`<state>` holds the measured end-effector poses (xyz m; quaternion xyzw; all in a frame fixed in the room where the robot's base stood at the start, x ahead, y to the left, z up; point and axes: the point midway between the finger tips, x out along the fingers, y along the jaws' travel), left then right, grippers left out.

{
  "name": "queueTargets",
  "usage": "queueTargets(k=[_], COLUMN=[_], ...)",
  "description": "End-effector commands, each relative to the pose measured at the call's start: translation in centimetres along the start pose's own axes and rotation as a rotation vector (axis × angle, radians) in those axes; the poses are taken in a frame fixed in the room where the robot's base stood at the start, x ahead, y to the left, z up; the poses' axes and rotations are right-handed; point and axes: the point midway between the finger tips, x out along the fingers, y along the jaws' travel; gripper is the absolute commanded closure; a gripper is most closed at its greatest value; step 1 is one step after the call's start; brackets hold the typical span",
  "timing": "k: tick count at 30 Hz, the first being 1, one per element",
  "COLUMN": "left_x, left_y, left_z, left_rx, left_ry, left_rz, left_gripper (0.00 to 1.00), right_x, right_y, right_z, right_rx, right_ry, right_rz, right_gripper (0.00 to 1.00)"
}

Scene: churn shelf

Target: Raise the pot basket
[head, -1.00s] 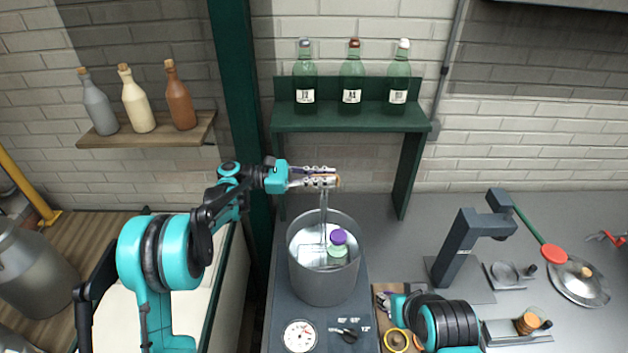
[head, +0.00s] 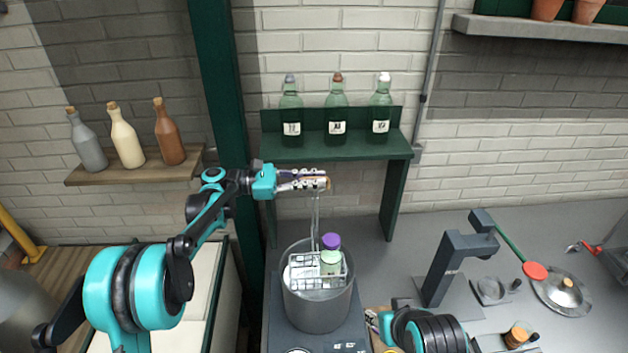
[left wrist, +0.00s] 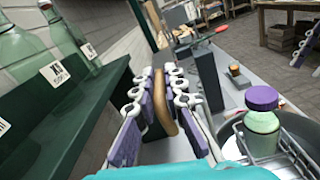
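The grey metal pot (head: 318,312) stands on the dark heater base. The wire basket (head: 303,275) is at the pot's rim, its upper part above it, and holds a green bottle with a purple cap (head: 331,241). Its thin upright handle (head: 315,215) rises to my left gripper (head: 322,180). In the left wrist view my left gripper (left wrist: 163,115) is shut on the handle's brown grip (left wrist: 165,103); the bottle (left wrist: 262,125) shows at the right. My right gripper (head: 373,320) is low, right of the pot, partly hidden by its arm; its opening is unclear.
A green shelf (head: 335,148) with three bottles stands behind the pot, close to my left gripper. A wooden wall shelf (head: 135,168) with three bottles is at the left.

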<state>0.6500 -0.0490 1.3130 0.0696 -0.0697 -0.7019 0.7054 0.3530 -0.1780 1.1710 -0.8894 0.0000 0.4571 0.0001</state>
Motion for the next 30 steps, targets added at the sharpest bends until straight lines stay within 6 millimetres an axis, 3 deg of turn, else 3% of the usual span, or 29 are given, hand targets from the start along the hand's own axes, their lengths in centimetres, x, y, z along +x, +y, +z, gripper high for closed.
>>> queueTargets(k=[1, 2, 14, 30], left_x=[0.0, 0.0, -0.7, -10.8], left_y=[-0.1, -0.1, 0.0, 0.1], left_z=[0.0, 0.0, -0.1, -0.1], left_rx=[0.001, 0.001, 0.000, 0.000], left_ry=[-0.001, -0.001, 0.001, 0.001], left_rz=[-0.002, -0.002, 0.001, 0.001], left_gripper=[0.77, 0.69, 0.69, 0.69], right_x=[0.0, 0.0, 0.0, 0.0], right_y=[0.0, 0.0, 0.0, 0.0], right_z=[0.0, 0.0, 0.0, 0.0], right_rx=[0.000, 0.000, 0.000, 0.000], right_ry=[0.000, 0.000, 0.000, 0.000], right_rz=[0.000, 0.000, 0.000, 0.000], right_gripper=[0.60, 0.60, 0.60, 0.60])
